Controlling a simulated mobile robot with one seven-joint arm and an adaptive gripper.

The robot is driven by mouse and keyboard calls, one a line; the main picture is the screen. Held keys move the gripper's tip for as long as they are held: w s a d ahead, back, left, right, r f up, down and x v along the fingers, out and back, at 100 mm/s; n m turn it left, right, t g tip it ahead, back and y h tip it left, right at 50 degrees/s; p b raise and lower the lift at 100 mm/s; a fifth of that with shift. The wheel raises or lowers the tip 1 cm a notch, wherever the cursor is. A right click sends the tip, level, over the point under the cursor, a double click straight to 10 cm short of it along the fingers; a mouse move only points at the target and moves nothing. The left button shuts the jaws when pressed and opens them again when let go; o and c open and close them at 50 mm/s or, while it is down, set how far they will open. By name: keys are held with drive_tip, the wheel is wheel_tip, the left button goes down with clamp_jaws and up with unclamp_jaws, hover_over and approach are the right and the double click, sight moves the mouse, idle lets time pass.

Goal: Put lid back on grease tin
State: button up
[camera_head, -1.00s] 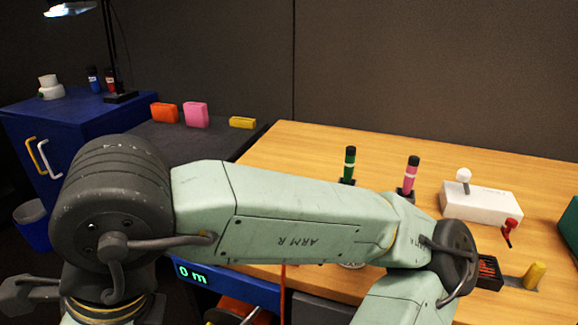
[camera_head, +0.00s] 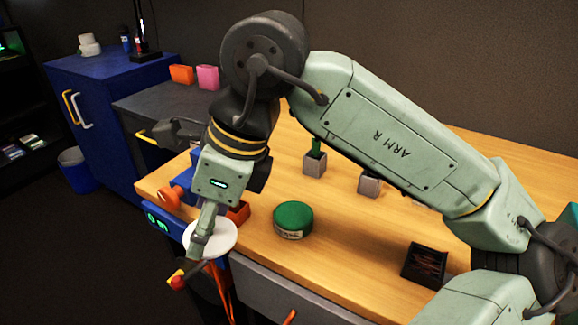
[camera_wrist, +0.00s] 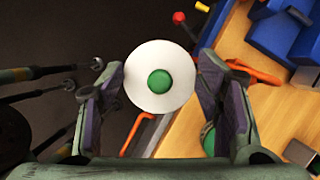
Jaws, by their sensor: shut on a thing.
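A white round disc, which I take for the lid (camera_head: 222,238), is held out near the table's front edge. In the wrist view the lid (camera_wrist: 142,94) is a white disc with a green knob in the middle. My gripper (camera_head: 203,240) is shut on the lid, with one finger on each side of its rim in the wrist view (camera_wrist: 160,88). A round green tin with a pale label (camera_head: 292,222) stands upright on the table, right of the lid and apart from it. In the wrist view it is partly hidden behind the right finger. The label is too small to read.
Two grey holders (camera_head: 369,185) stand behind the tin, one with a green marker. A black box (camera_head: 424,265) is to the right. Blue and orange things (camera_head: 178,190) are at the table's left end.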

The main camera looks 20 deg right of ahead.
drive_tip(key=r+m, duration=0.1)
hover_over(286, 213)
drive_tip(key=d, duration=0.1)
drive_tip(key=shift+s+d+f+b, duration=0.1)
drive_tip(key=shift+s+f+b, duration=0.1)
drive_tip(key=shift+f+b, duration=1.2)
drive_tip(key=shift+s+f+b, duration=0.15)
drive_tip(key=shift+f+b, duration=0.95)
drive_tip(key=shift+f, duration=0.5)
drive_tip(key=shift+f+b, duration=0.15)
drive_tip(key=shift+b, duration=0.2)
drive_tip(key=o, duration=0.9)
drive_tip(key=shift+o, duration=0.4)
drive_tip(key=o, duration=0.4)
drive_tip(key=shift+c, duration=0.2)
